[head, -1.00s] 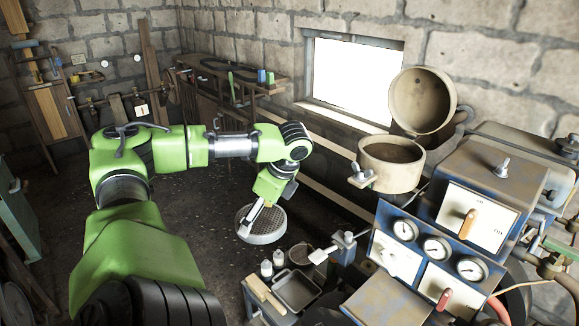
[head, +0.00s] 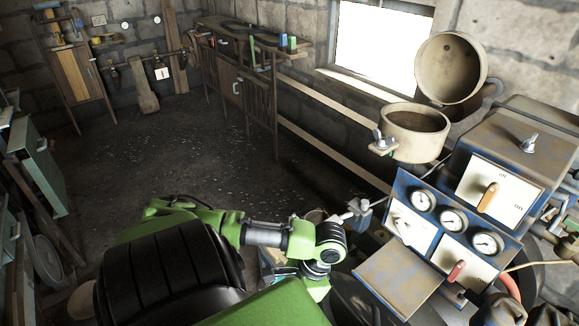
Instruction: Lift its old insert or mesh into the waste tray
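The open round housing (head: 416,132) stands at the right with its hinged lid (head: 449,68) swung up behind it. A wing-nut clamp (head: 383,141) sits at the housing's left side. I see no mesh insert in the head view now. My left arm (head: 265,235) reaches in low from the left, and its wrist (head: 330,250) bends downward near the bottom middle. The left fingers are hidden below the wrist, so their grip is not visible. The waste tray is mostly or wholly hidden behind this arm. My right gripper is out of the picture.
A blue panel with several gauges (head: 423,200) and an orange-handled lever (head: 488,197) stands at the right. A wooden bench (head: 250,45) lines the back wall. A green cabinet (head: 38,165) stands at the left. The floor between is clear.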

